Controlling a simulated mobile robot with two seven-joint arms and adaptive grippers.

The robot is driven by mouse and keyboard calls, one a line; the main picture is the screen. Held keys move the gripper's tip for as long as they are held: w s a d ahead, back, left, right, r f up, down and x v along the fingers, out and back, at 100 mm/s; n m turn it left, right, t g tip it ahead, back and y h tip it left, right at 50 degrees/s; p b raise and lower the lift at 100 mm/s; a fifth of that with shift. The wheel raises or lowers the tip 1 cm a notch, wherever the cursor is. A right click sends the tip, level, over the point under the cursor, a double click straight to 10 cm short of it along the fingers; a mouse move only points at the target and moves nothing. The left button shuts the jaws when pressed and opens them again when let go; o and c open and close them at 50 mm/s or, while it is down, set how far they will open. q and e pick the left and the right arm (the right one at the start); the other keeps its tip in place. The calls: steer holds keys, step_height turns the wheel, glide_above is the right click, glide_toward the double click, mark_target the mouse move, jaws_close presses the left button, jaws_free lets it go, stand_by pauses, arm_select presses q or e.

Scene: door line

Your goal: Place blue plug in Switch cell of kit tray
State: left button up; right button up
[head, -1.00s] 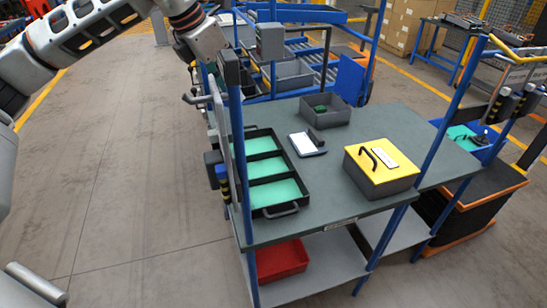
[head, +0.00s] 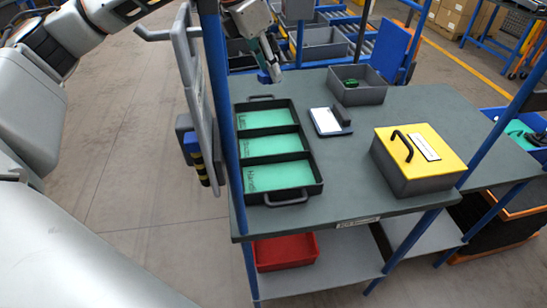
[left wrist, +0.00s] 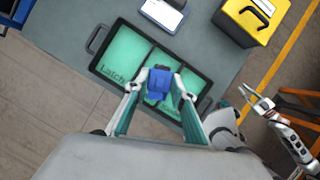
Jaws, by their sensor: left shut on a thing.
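The black kit tray (head: 317,170) lies on the grey-green bench top, with three green-floored cells in a row. In the head view the near cell's label looks like "Handle"; the left wrist view reads "Latch" on the far cell (left wrist: 120,52). The middle cell's label (head: 272,145) is too small to read. My left gripper (head: 268,62) is shut on the blue plug (left wrist: 158,84), held in the air. In the head view the plug appears just beyond the tray's far end; in the left wrist view it covers part of the middle cell. My right gripper (left wrist: 260,102) looks open and empty.
A white device (head: 326,121) lies right of the tray. A grey bin (head: 357,90) with a green item stands behind it. A yellow-lidded box (head: 421,155) stands at the right. A blue post (head: 222,110) rises by the tray's left side. A red bin (head: 286,252) is on the lower shelf.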

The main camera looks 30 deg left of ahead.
mark_target(274, 147)
arm_select(q)
step_height(274, 147, down, 2)
steer(key=shift+b, duration=0.3)
step_height(274, 147, down, 20)
steer(key=shift+r+b, duration=0.25)
steer(key=shift+b, duration=0.75)
steer(key=shift+f, duration=0.15)
steer(key=o, duration=0.9)
steer(key=p+v, duration=0.1)
steer(key=v, duration=1.1)
steer(key=shift+r, duration=0.2)
